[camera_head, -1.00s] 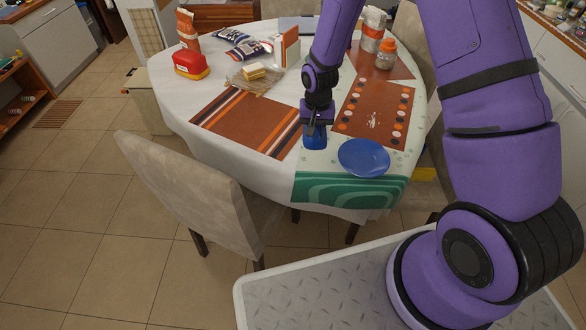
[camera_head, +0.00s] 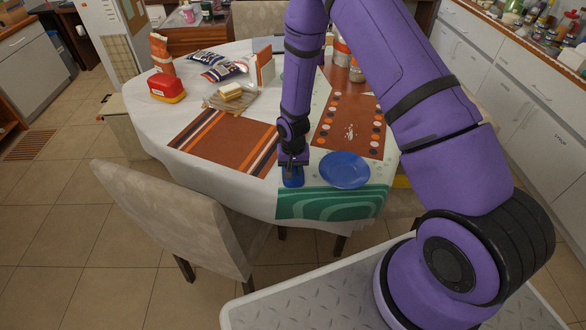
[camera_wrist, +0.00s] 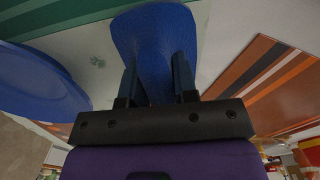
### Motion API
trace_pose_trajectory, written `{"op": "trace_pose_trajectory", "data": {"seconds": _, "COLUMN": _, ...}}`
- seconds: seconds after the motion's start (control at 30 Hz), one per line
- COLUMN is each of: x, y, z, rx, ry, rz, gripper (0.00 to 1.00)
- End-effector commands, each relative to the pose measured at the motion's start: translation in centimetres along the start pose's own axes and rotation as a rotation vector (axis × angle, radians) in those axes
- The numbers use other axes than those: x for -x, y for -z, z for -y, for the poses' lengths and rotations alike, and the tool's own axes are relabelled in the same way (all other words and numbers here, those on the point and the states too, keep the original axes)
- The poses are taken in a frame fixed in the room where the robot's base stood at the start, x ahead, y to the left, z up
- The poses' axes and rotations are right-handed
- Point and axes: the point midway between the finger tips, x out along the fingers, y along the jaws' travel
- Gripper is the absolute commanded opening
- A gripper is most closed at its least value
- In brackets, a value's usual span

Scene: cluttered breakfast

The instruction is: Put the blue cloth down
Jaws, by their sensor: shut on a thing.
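The blue cloth (camera_head: 292,181) is at the near part of the table, just left of the blue plate, in the head view. My gripper (camera_head: 291,160) is above it, pointing down and shut on it. In the wrist view the cloth (camera_wrist: 155,45) is pinched between the two dark fingers of my gripper (camera_wrist: 156,82) and spreads out beyond them. Whether the cloth's lower end touches the table cannot be told.
The blue plate (camera_head: 344,170) lies right of the cloth. A striped brown placemat (camera_head: 222,140) lies to the left and a dotted one (camera_head: 350,125) behind the plate. A green-patterned runner (camera_head: 330,203) covers the near edge. A chair (camera_head: 170,215) stands in front.

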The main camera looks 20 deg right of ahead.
Motion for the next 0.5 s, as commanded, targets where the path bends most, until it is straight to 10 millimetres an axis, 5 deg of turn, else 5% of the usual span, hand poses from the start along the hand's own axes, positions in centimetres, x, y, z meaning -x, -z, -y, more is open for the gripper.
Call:
{"op": "trace_pose_trajectory", "data": {"seconds": 0.27, "x": -0.25, "y": 0.01, "z": 0.01, "rx": 0.000, "ry": 0.000, "rz": 0.000, "gripper": 0.00}}
{"op": "trace_pose_trajectory", "data": {"seconds": 0.3, "x": -0.20, "y": 0.02, "z": 0.01, "rx": 0.000, "ry": 0.000, "rz": -0.001, "gripper": 0.36}}
{"op": "trace_pose_trajectory", "data": {"seconds": 0.37, "x": -0.19, "y": 0.02, "z": 0.01, "rx": 0.000, "ry": 0.000, "rz": -0.001, "gripper": 0.50}}
{"op": "trace_pose_trajectory", "data": {"seconds": 0.5, "x": -0.19, "y": 0.01, "z": 0.00, "rx": 0.000, "ry": 0.000, "rz": 0.000, "gripper": 0.53}}
